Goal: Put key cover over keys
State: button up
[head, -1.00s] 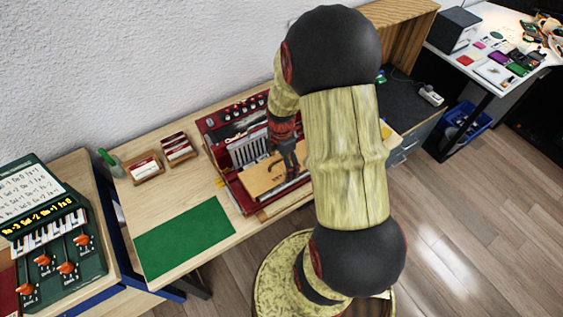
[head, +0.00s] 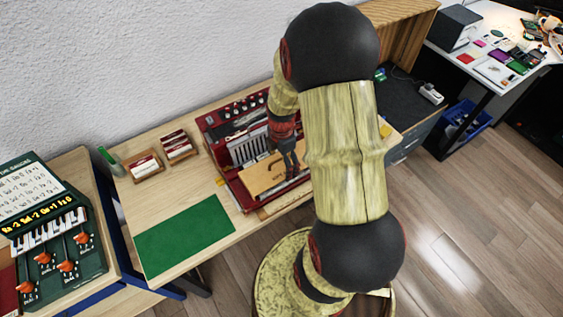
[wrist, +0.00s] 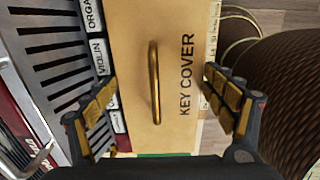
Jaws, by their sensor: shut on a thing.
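The key cover (head: 263,178) is a light wooden board with a brass handle. In the wrist view the key cover (wrist: 178,125) shows the words KEY COVER, and its handle (wrist: 154,85) stands between my fingers. My gripper (head: 290,160) reaches down over it; in the wrist view my gripper (wrist: 160,92) has one finger at each long edge of the board and is shut on it. The board is over the front of the red piano-action case (head: 213,142). I see no keys in this case. I cannot tell whether the board rests or hangs slightly above.
Grey slats (head: 247,150) and a label strip (wrist: 98,45) lie beside the cover. A green mat (head: 185,237) and two small card boxes (head: 145,166) are left on the table. A green keyboard device (head: 55,240) stands further left. The wall is behind.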

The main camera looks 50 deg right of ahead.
aim_at(281, 159)
jog(key=shift+f+b, duration=0.3)
jog(key=shift+f, duration=0.2)
dwell(0.6)
jog(key=o, duration=1.3)
jog(key=shift+o, duration=0.2)
notch_tip(281, 159, up, 12)
